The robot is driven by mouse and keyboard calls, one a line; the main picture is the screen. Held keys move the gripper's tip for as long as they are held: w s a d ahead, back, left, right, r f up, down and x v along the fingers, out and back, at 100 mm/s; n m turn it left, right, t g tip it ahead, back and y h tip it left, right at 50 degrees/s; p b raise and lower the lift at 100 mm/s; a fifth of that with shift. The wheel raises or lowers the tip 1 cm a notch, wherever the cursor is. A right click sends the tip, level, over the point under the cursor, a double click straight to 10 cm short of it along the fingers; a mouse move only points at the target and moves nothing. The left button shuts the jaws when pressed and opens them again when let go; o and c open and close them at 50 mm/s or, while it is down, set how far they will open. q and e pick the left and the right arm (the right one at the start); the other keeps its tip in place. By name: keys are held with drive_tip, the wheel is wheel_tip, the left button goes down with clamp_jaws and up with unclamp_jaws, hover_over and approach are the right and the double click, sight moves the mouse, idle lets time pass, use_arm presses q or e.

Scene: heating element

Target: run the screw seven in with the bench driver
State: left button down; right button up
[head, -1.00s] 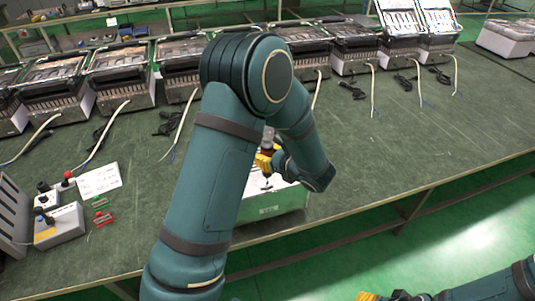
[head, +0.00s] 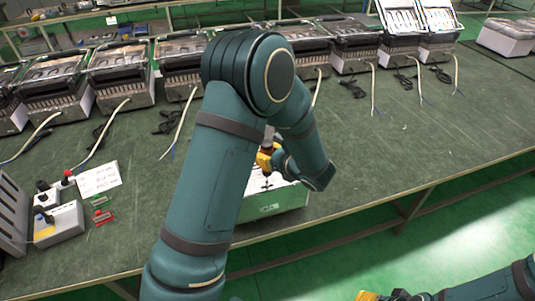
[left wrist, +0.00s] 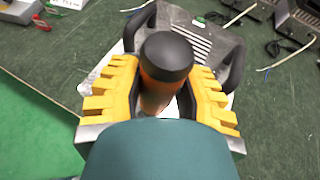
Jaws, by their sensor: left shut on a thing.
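My left gripper (head: 265,160) shows its yellow fingers above a white and green unit (head: 270,208) near the bench's front edge. In the left wrist view the gripper (left wrist: 163,105) is shut on the bench driver (left wrist: 166,62), which has a black round end and an orange-brown body. The driver's tip and the screw seven are hidden. Below the driver, the unit's grey slotted top (left wrist: 205,45) and black side handles show. My right gripper (head: 372,296) is at the bottom edge, partly cut off, and its opening is unclear.
Several heater units (head: 120,80) with pale cables line the back of the bench. At the left are a small control box (head: 62,224), a white paper card (head: 98,179) and small red and green pieces (head: 104,217). The bench right of the unit is clear.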

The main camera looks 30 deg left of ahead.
sight(271, 146)
use_arm(q)
drive_tip(key=shift+f+b, duration=0.7)
drive_tip(key=shift+f, duration=0.1)
idle(1.2)
drive_tip(key=shift+r+p, duration=1.95)
drive_tip(key=shift+r, duration=0.65)
drive_tip(key=shift+f, duration=0.1)
